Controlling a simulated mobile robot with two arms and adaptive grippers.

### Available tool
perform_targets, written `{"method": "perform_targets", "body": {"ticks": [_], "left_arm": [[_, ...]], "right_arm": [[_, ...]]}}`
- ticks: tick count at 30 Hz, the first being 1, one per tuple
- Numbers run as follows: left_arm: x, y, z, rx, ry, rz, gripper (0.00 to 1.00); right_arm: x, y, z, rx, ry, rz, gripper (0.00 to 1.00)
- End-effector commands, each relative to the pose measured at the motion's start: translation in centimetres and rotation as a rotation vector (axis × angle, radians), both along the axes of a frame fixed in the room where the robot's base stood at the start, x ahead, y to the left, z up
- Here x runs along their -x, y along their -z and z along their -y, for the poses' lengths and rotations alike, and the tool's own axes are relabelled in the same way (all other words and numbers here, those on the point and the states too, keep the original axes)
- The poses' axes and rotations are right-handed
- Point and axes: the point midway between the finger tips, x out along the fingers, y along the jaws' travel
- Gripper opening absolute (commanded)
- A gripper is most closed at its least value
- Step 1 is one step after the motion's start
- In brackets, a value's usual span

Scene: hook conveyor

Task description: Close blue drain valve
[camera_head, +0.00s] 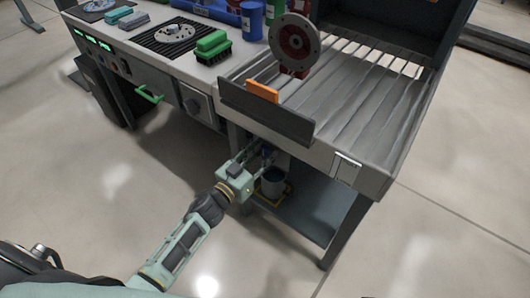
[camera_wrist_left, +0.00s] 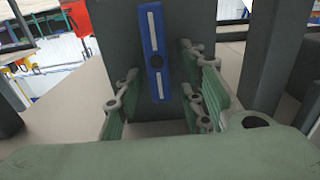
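The blue drain valve handle (camera_wrist_left: 155,52) is a flat bar with pale stripes and a dark central pivot. In the left wrist view it stands nearly upright, slightly tilted, against a dark grey panel. My left gripper (camera_wrist_left: 162,100) is open, with its green finger pads on either side of the handle's lower part. I see no contact with the handle. In the head view my left gripper (camera_head: 258,156) reaches under the front of the slatted table, and the handle is mostly hidden there. My right gripper is not in view.
A blue-grey bucket (camera_head: 272,182) stands on the lower shelf (camera_head: 308,212) just below my left gripper. The floor in front is clear.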

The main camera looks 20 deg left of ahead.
Motion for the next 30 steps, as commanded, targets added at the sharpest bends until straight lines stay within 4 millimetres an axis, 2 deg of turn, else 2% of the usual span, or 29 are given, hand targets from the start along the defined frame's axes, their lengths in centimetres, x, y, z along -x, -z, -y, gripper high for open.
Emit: {"method": "perform_targets", "body": {"ticks": [4, 11, 24, 30], "left_arm": [[-0.83, 0.06, 0.35, 0.000, 0.000, -0.001, 0.36], [-0.91, 0.04, 0.37, 0.001, 0.000, -0.001, 0.36], [-0.88, 0.06, 0.34, -0.001, 0.000, -0.002, 0.00], [-0.86, 0.07, 0.35, -0.002, 0.000, -0.002, 0.00]], "right_arm": [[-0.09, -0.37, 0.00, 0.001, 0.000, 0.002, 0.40], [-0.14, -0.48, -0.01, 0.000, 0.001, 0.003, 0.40], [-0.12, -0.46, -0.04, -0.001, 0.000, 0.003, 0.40], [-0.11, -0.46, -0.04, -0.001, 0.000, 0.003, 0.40]]}}
